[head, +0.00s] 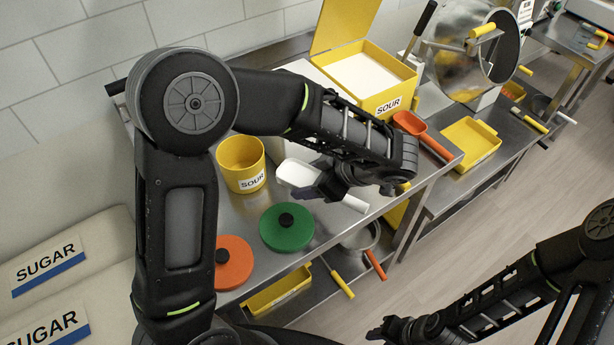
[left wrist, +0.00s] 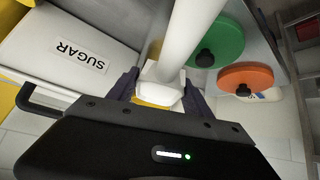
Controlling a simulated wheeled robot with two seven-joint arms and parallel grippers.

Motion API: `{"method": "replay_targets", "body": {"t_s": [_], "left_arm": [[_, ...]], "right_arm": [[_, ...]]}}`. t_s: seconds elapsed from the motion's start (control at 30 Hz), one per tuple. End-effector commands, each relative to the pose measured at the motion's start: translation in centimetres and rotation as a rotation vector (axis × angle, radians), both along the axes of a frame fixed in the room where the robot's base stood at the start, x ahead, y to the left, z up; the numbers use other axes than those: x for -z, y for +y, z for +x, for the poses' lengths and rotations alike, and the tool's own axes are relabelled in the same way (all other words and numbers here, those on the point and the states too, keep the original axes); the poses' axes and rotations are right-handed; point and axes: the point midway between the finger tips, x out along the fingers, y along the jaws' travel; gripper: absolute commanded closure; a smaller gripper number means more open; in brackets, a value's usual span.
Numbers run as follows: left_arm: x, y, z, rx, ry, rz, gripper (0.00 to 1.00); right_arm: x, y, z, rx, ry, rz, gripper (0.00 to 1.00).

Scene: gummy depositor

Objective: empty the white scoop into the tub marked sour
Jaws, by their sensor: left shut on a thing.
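The round yellow tub (head: 243,176) marked SOUR stands on the steel table in the head view, its top open. The white scoop (head: 296,173) is just right of the tub, with its bowl toward it and its handle (head: 354,203) pointing to the lower right. My left gripper (head: 323,188) is shut on the scoop. In the left wrist view the white scoop (left wrist: 187,45) runs up between the fingers of the left gripper (left wrist: 163,88). What the scoop holds cannot be told. My right gripper (head: 385,331) is low at the bottom, apart from the table.
A square yellow bin (head: 398,91), also marked SOUR, holds white powder behind my left arm, lid raised. A green lid (head: 287,227) and an orange lid (head: 234,262) lie in front of the tub. An orange scoop (head: 421,131) lies at the table's right.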

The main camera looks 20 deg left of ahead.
Motion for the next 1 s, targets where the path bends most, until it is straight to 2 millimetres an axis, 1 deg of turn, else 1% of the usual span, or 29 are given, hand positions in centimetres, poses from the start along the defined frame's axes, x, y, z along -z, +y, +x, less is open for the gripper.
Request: {"method": "replay_targets", "body": {"t_s": [0.37, 1.0], "left_arm": [[0.0, 0.4, 0.1, -0.006, 0.006, -0.033, 1.0], [-1.0, 2.0, 0.4, -0.006, 0.027, -0.158, 1.0]], "right_arm": [[0.9, 0.1, 0.1, -0.001, -0.004, 0.002, 0.64], [4.1, 0.4, 0.5, -0.005, -0.018, 0.011, 0.64]]}}
